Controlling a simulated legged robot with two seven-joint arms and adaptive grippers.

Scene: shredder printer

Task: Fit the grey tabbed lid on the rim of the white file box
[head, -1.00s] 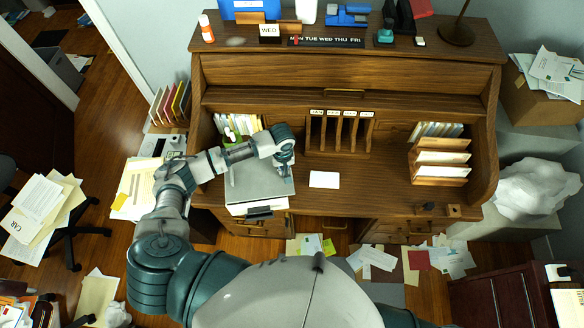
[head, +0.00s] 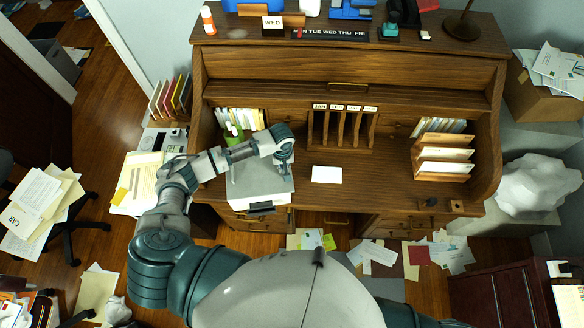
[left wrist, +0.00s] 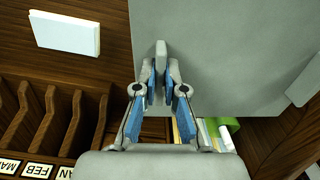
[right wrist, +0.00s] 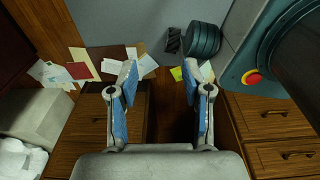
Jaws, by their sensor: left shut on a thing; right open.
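The grey lid (head: 258,182) lies flat over the white file box (head: 268,200) at the left of the desktop. The box's front wall, with a black label holder, shows below the lid's front edge. My left gripper (head: 286,160) is at the lid's right side; in the left wrist view the gripper (left wrist: 160,72) is shut on an upright tab of the lid (left wrist: 225,45). A second light tab (left wrist: 304,84) shows at the opposite side. I cannot tell whether the lid sits fully on the rim. My right gripper (right wrist: 163,88) is open and empty, away from the desk.
A green cup (head: 232,133) and upright files stand close behind the lid. A white card (head: 326,174) lies to its right, below wooden dividers (head: 342,127). A letter rack (head: 443,160) stands at the right.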

